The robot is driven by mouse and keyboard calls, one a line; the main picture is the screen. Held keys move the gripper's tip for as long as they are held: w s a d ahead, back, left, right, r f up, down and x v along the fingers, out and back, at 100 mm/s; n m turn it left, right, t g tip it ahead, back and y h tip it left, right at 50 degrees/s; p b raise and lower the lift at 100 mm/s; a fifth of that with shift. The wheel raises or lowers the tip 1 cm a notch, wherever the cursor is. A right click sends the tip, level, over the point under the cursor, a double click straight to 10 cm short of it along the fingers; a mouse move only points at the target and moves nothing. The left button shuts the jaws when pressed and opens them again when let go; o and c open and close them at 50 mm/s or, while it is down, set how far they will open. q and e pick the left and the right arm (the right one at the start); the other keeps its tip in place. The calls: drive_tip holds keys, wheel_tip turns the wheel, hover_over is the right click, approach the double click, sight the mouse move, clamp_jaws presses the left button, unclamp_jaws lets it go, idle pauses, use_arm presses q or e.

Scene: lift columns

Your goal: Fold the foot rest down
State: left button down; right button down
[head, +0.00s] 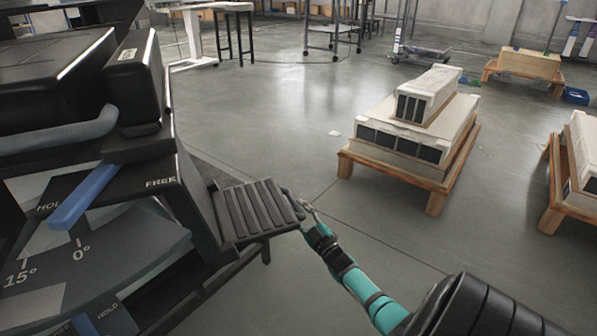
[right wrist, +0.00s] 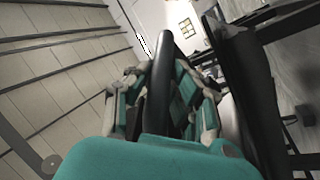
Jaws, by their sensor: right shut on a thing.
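The foot rest (head: 252,210) is a dark ribbed plate on the side of the black machine. It sticks out to the right and looks roughly level in the head view. My right gripper (head: 304,208) is at its outer right end, shut on its edge. In the right wrist view, the teal and grey fingers of my right gripper (right wrist: 163,95) close around a dark bar-like part of the foot rest (right wrist: 163,60). Most of the contact is hidden by the fingers. My left gripper is not in view.
The black machine (head: 165,190) fills the left, with a blue lever (head: 85,196) over a dial marked HOLD and FREE. A wooden pallet (head: 437,190) with pale boxed units stands to the right, with another pallet (head: 552,222) at the right edge. The floor between is clear.

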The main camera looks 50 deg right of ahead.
drive_tip(key=c, duration=1.2)
unclamp_jaws()
drive_tip(key=shift+r, duration=0.1)
drive_tip(key=shift+o, duration=0.2)
drive_tip(key=v, duration=1.2)
